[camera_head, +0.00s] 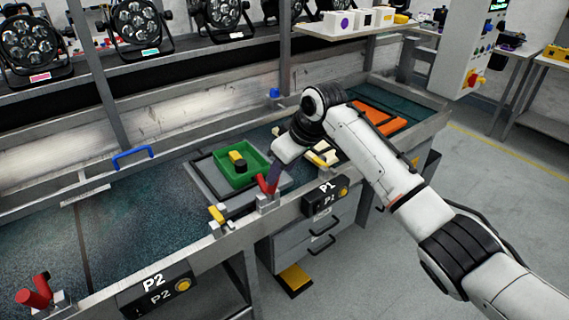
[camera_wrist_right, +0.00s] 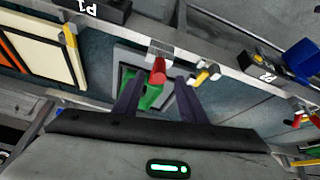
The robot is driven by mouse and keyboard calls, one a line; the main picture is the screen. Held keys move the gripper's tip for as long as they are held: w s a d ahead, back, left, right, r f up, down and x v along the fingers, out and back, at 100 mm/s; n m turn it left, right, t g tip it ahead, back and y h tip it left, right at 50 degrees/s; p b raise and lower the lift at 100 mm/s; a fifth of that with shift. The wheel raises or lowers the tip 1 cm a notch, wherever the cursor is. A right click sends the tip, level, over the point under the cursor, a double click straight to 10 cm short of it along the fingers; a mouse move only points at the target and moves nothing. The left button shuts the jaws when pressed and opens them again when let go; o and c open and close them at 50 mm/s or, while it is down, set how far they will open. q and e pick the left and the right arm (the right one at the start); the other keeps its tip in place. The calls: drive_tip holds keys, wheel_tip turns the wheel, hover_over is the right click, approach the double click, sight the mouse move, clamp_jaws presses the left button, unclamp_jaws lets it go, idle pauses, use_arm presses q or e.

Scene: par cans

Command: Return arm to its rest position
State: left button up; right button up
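My right arm comes in from the right in the head view and reaches over the workbench (camera_head: 130,215) front rail. My right gripper (camera_head: 273,178) points down beside a red clamp handle (camera_head: 263,184) at station P1. In the right wrist view the two dark fingers of my right gripper (camera_wrist_right: 158,92) stand apart. The red handle (camera_wrist_right: 158,70) shows in the gap ahead of them; I cannot tell whether they touch it. Nothing appears held. My left gripper is not in view.
A green tray (camera_head: 229,178) holding a yellow and black part sits on a grey plate behind the handle. Another red clamp (camera_head: 35,292) stands at P2. Orange trays (camera_head: 375,122) lie at the right. Stage lights line the shelf behind. The floor at the right is open.

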drive_tip(key=shift+v, duration=1.05)
